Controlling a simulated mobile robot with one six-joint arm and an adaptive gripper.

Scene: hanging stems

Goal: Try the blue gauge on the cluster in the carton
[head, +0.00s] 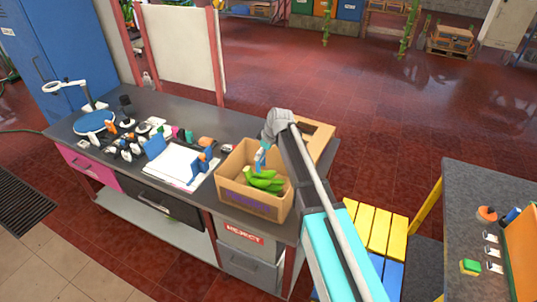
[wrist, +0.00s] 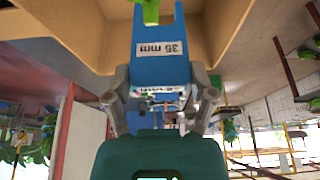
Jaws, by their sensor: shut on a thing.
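The cardboard carton (head: 232,189) stands open on the bench, with a cluster of green bananas (head: 264,184) inside. My gripper (wrist: 161,97) is shut on the blue gauge (wrist: 160,72), which is marked 35 mm. In the head view the gauge (head: 261,157) is over the carton, just above the bananas, and my arm hides part of the gripper. In the wrist view a green banana end (wrist: 150,11) shows between the two prongs of the gauge. I cannot tell whether the prongs touch it.
A white board (head: 178,166) with other blue pieces lies left of the carton. Small tools and a round blue stand (head: 95,122) are further left. Another open box (head: 316,133) is behind my arm. A drawer marked REJECT (head: 245,231) is below the carton.

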